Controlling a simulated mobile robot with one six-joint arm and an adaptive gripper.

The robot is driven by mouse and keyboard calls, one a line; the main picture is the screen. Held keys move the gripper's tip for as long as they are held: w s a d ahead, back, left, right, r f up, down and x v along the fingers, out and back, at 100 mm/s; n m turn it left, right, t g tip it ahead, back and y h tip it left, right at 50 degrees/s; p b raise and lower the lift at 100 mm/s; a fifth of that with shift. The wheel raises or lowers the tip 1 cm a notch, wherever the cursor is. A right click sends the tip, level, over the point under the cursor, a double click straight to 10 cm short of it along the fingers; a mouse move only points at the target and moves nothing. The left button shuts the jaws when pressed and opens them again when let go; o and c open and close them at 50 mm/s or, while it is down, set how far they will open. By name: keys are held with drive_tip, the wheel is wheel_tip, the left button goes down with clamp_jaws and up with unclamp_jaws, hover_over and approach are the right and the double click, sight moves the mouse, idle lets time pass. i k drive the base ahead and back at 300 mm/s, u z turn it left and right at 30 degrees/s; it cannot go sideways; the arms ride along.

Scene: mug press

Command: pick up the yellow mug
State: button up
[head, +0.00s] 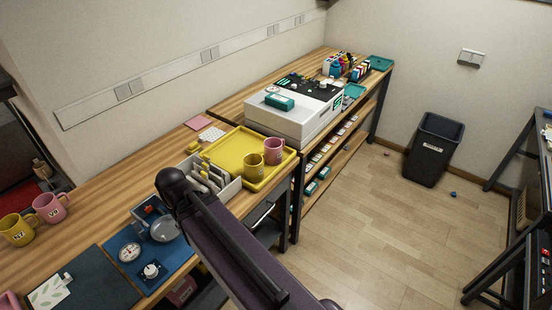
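One yellow mug (253,167) stands upright on a yellow tray (228,149) on the wooden bench, just left of a pink mug (274,151). A second yellow mug (17,230) stands at the far left of the bench, beside another pink mug (51,207). The frame does not show which yellow mug is meant. My dark arm reaches up from the bottom over the bench's front edge. I cannot make out my gripper's fingers, and no mug is seen held.
A white machine (296,115) stands behind the tray. A grey divided box (211,181) sits between tray and arm. A blue mat (126,271) with dials and small parts lies left of the arm. A black bin (432,150) stands on the floor, which is mostly clear.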

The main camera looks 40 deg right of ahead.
sight(254, 163)
drive_tip(key=z, duration=1.05)
